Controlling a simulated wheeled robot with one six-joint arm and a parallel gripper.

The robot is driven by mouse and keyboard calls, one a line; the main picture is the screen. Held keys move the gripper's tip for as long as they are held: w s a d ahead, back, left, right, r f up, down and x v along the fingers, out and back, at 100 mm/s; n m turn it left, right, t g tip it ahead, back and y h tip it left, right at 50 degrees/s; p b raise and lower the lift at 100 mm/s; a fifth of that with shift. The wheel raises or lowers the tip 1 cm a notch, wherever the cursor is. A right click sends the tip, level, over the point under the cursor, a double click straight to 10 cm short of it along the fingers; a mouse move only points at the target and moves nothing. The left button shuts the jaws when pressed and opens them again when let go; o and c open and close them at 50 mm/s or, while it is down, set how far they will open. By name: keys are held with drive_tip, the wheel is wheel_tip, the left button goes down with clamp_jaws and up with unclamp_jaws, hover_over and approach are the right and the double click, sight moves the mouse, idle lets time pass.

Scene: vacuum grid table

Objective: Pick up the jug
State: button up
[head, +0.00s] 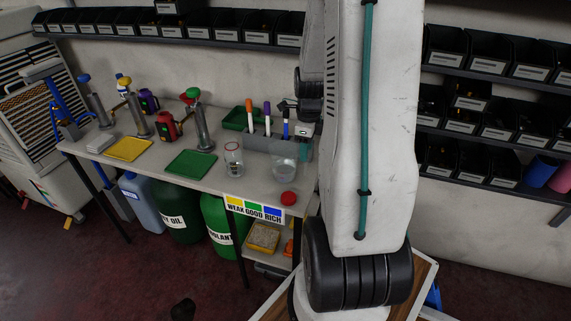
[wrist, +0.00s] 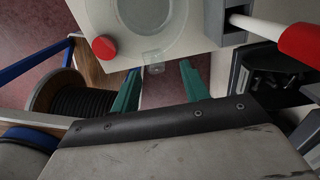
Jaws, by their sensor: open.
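The clear jug (head: 284,152) stands upright near the right end of the bench in the head view, close to my arm. In the wrist view the see-through jug (wrist: 147,22) shows from above at the top, partly cut off by the frame. A small clear part, which looks like its handle (wrist: 153,68), points toward my gripper (wrist: 161,70). My gripper is open, with its two teal fingers on either side of that part and apparently apart from it. In the head view my arm hides most of the gripper.
A red lid (head: 289,198) lies at the bench's front edge, also in the wrist view (wrist: 105,47). A glass jar (head: 233,158) stands left of the jug. A grey marker holder (head: 262,142) is close behind. A cable spool (wrist: 60,98) is below left.

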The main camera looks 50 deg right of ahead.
sight(306, 166)
drive_tip(key=f, duration=0.7)
drive_tip(key=shift+s+a+f, duration=0.1)
drive_tip(key=shift+s+a, duration=0.05)
drive_tip(key=shift+s, duration=0.05)
clamp_jaws()
